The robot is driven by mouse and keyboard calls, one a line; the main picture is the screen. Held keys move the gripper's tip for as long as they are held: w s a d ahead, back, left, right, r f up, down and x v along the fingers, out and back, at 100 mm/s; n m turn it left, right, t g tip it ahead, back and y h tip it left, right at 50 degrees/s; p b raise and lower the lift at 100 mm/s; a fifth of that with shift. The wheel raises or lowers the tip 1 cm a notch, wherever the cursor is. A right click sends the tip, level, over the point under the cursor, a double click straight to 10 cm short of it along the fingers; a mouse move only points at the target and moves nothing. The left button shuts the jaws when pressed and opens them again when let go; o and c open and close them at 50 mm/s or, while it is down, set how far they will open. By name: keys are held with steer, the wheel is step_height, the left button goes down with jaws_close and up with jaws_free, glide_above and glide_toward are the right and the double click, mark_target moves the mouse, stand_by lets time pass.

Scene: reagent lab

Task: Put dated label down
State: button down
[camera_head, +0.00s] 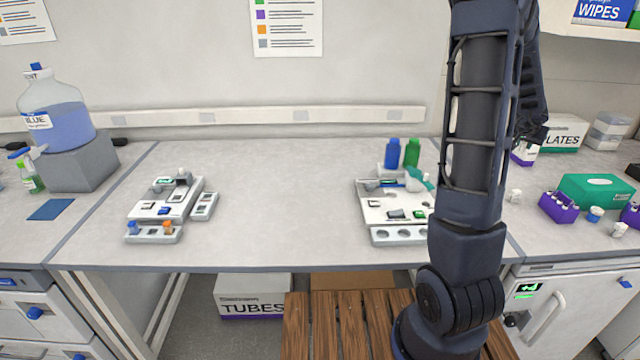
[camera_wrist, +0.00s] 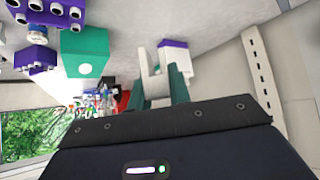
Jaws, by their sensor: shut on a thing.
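My gripper (camera_wrist: 160,88) shows in the wrist view with its grey-green fingers shut on a small pale piece (camera_wrist: 154,82). This fits the dated label, but no print or date can be read on it. In the head view my arm stands at the right of the bench, and the gripper end is dark and partly hidden behind the arm near the back right. The held piece cannot be made out there.
Two white instrument trays stand on the bench, one at the left (camera_head: 148,211) and one at the centre right (camera_head: 377,215). Blue (camera_head: 392,153) and green (camera_head: 411,153) bottles stand behind the latter. A green box (camera_head: 597,190) and purple rack (camera_head: 558,208) are at the right. The bench's middle is clear.

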steer(key=w+a+f+n+t+y, duration=0.25)
steer(key=w+a+n+y, duration=0.8)
steer(key=w+a, duration=1.3)
steer(key=w+a+r+n+g+y, duration=0.15)
steer(key=a+r+n, duration=0.3)
steer(key=a, duration=0.45)
steer(key=w+a+r+n+g+y, duration=0.1)
steer(key=w+a+r+n+g, duration=0.25)
steer(key=a, duration=0.65)
steer(key=w+a+r+n+y, duration=0.15)
steer(key=a+r+n, duration=0.25)
steer(key=a+r, duration=0.4)
steer(key=f, duration=2.1)
steer(key=a+f, duration=0.1)
steer(key=f, duration=1)
steer(key=shift+s+a+f, duration=0.1)
steer(key=shift+s+f, duration=0.1)
steer(key=shift+f, duration=0.1)
steer(key=c, duration=1.3)
jaws_free()
